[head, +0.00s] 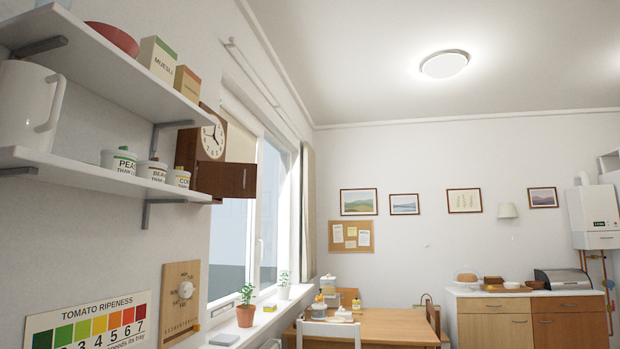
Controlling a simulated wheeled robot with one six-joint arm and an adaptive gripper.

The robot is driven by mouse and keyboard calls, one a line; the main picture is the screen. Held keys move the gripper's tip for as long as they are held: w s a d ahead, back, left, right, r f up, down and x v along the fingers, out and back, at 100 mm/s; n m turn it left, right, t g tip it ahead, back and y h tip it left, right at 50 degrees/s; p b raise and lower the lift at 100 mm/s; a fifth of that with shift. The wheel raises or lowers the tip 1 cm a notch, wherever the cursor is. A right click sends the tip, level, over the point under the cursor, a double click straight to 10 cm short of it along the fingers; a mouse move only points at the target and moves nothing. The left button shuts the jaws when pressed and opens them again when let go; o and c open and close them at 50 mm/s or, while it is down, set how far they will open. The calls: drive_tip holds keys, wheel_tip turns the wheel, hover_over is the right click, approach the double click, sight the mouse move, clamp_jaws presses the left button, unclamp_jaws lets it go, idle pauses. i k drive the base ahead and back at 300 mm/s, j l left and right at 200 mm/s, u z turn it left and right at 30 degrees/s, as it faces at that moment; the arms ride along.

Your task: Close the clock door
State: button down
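A brown wooden wall clock (212,136) with a white round dial hangs on the left wall, just past the shelves. Its brown door (228,180) is below the dial and juts out to the right, in front of the window. The door looks open, with a small handle near its right edge. The shelf items hide part of the clock's left side. My gripper is not in view.
Two white wall shelves (70,163) with jars, boxes and a white jug (28,105) stand out left of the clock. A window sill (240,325) with potted plants runs below. A wooden table (385,325) and cabinets (530,318) stand farther back.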

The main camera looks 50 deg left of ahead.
sight(234, 180)
drive_tip(key=i+l+z, duration=0.55)
drive_tip(key=i+l, duration=0.25)
drive_tip(key=i+l+u, duration=0.2)
drive_tip(key=i, duration=0.3)
drive_tip(key=i+l+u, duration=0.15)
drive_tip(key=i, duration=0.4)
drive_tip(key=i+j+u, duration=0.1)
drive_tip(key=i+u, duration=0.9)
drive_tip(key=u, duration=0.15)
drive_tip(key=i+u, duration=0.25)
drive_tip(key=u, duration=0.25)
drive_tip(key=i+u, duration=0.25)
drive_tip(key=u, duration=0.2)
drive_tip(key=i+l+u, duration=0.1)
drive_tip(key=i+u, duration=0.2)
drive_tip(key=u, duration=0.2)
drive_tip(key=i+l+u, duration=0.2)
drive_tip(key=u, duration=0.3)
drive_tip(key=i+l+u, duration=0.2)
drive_tip(key=u, duration=0.3)
